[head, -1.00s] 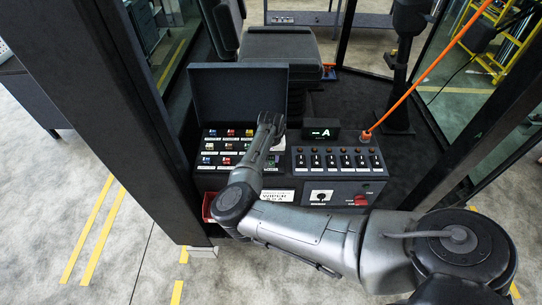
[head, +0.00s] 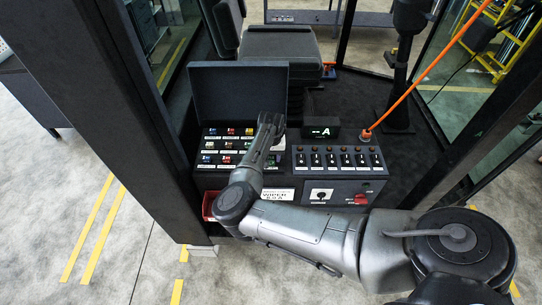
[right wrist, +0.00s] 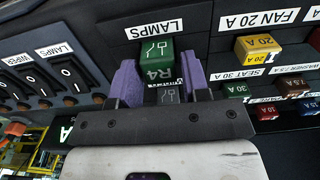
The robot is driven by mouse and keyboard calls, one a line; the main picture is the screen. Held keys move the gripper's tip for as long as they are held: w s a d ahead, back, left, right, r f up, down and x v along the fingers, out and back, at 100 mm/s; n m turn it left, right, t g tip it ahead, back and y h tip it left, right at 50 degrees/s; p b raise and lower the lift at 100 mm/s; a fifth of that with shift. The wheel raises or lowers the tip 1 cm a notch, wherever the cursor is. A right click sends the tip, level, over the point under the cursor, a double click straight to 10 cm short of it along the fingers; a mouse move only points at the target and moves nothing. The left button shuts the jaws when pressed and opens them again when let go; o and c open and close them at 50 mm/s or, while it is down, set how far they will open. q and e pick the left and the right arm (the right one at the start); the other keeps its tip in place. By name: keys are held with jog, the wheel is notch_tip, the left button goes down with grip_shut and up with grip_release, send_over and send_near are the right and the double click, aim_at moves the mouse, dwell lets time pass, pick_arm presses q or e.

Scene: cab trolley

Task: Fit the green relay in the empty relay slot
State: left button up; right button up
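The green relay (right wrist: 157,55), marked R4, sits between the purple fingers of my right gripper (right wrist: 158,88) in the right wrist view. The fingers are closed against its two sides. It is at the panel beside a LAMPS label (right wrist: 154,29). The empty relay slot cannot be made out; the relay and gripper hide what is beneath, so I cannot tell how deep the relay sits. In the head view my right gripper (head: 270,122) reaches over the fuse and relay panel, and its arm hides part of it. My left gripper is not in view.
Coloured fuses (head: 229,144) stand left of my right arm, with an open lid (head: 240,92) behind. A switch row (head: 338,159) and small display (head: 321,128) are at the right. An orange rod (head: 420,80) rises beyond. A dark cab post (head: 125,110) stands left.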

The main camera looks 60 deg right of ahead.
jog(key=o, duration=0.3)
notch_tip(320, 180, up, 14)
jog(key=b, duration=0.2)
dwell(0.5)
jog(key=shift+f, duration=0.1)
